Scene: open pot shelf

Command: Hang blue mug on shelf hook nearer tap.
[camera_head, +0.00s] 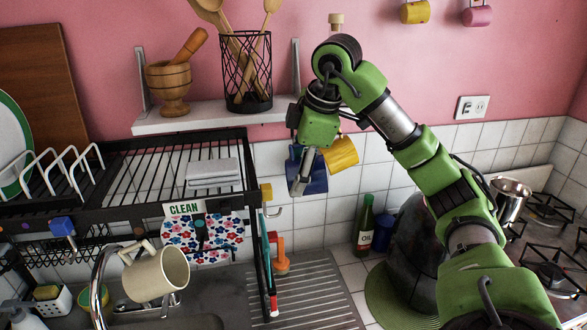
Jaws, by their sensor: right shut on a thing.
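The blue mug (314,180) is partly hidden behind my right gripper (301,186), under the right end of the white wall shelf (215,116). My right gripper points down and is shut on the blue mug. How the fingers sit on it is hard to see. A yellow mug (341,152) is just right of the blue mug, partly behind my arm. I cannot make out the shelf hooks, as the gripper and mugs cover that area. The curved metal tap (98,281) is at the lower left. My left gripper is not in view.
A black dish rack (120,208) fills the left, above the sink. A cream mug (158,274) shows below it. The shelf bears a mortar (170,87) and a wire utensil holder (248,78). A green bottle (364,225) stands at the back of the counter.

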